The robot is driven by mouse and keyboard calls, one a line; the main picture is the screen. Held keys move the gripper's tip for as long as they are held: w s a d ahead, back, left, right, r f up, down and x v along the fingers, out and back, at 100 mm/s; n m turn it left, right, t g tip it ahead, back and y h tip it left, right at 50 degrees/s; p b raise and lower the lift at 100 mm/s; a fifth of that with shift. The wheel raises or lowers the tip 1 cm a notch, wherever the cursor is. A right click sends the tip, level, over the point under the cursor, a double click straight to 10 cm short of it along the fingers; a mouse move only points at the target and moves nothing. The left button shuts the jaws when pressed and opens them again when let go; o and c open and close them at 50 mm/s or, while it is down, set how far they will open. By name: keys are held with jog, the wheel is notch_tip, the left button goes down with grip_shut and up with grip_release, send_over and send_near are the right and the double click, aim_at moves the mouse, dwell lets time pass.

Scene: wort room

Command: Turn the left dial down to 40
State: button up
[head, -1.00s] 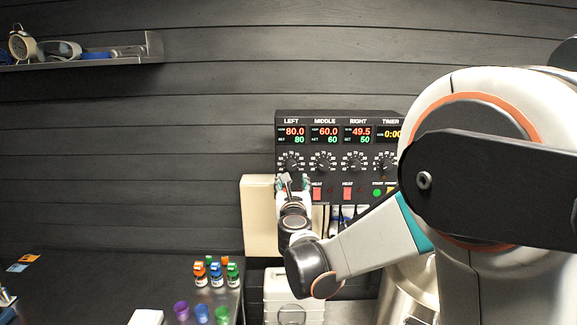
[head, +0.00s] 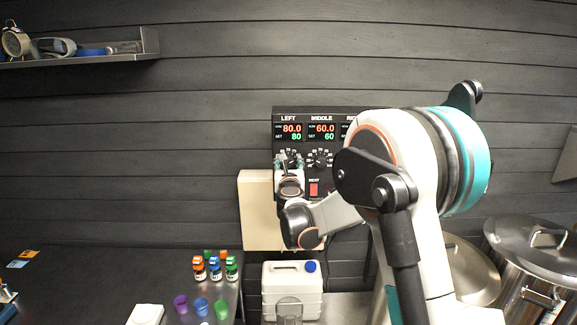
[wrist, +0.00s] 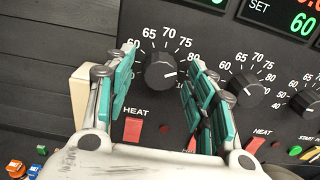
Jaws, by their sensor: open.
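The left dial (wrist: 159,70) is a round black knob on the control panel (wrist: 180,22), with numbers printed around it. Its white pointer line points to the right, towards the 80 side of the scale. In the head view the LEFT display (head: 290,132) reads 80.0 in red and SET 80 in green. My gripper (wrist: 162,62) is open, its teal-padded fingers on either side of the left dial. Whether the pads touch the knob is hard to tell. In the head view my gripper (head: 289,164) is at the left dial and partly covers it.
The middle dial (wrist: 246,89) is just right of my right finger. A red HEAT switch (wrist: 132,130) is below the left dial. A beige box (head: 256,210) is below left of the panel. Small bottles (head: 215,268) and coloured cups (head: 201,306) stand on the dark counter.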

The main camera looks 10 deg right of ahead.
jog(key=c, duration=1.1)
